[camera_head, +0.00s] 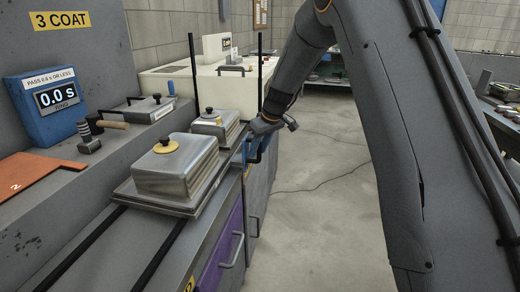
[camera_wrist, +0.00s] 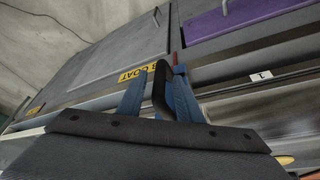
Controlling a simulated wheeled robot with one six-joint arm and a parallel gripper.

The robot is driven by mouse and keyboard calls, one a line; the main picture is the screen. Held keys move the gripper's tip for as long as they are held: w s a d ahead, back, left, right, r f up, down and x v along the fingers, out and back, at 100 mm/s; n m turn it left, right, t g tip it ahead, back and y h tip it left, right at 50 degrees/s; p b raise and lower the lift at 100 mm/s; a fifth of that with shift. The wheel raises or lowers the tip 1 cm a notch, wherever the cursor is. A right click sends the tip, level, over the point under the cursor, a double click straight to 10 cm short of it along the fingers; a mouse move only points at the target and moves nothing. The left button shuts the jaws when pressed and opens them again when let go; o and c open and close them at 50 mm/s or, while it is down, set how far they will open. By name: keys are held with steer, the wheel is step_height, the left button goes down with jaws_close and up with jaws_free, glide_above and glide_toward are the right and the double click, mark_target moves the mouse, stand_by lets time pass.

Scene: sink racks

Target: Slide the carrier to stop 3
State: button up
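The carrier (camera_head: 128,192) is a flat dark tray on two black rails. My gripper (camera_head: 256,146) is at the carrier's right side, beyond the nearer box, partly hidden by my wrist. In the wrist view its blue fingers (camera_wrist: 158,98) stand on both sides of a black upright handle (camera_wrist: 160,88). I cannot tell whether they press on it. A white label "1" (camera_wrist: 261,76) shows on the counter edge. No stop marked 3 is clearly visible on the rails.
The rails (camera_head: 92,235) run clear toward the near left. A "3 COAT" sign (camera_head: 60,20) is on the left panel, above a blue timer (camera_head: 52,102) reading 0.0 S. An orange plate marked 2 (camera_head: 30,180) lies on the ledge. A purple drawer (camera_head: 220,255) is below.

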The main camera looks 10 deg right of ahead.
steer(key=b+v, duration=0.1)
steer(key=v, duration=0.6)
steer(key=shift+r, duration=0.4)
steer(key=shift+s+d, duration=0.1)
steer(key=shift+s, duration=0.05)
steer(key=s+d+f+m+g+h, duration=0.1)
steer(key=s+d+f+m, duration=0.1)
steer(key=s, duration=1.1)
steer(key=s+d+f+m+g, duration=0.1)
steer(key=s+d+f+m, duration=0.2)
steer(key=s, duration=0.9)
steer(key=s+d+f+m+g+h, duration=0.1)
steer(key=s+d+f+m, duration=0.1)
steer(key=s, duration=1.1)
step_height(320, 180, down, 2)
steer(key=shift+s+d+g+h, duration=0.3)
steer(key=shift+s+d, duration=0.05)
steer(key=shift+d, duration=0.15)
steer(key=shift+a, duration=0.1)
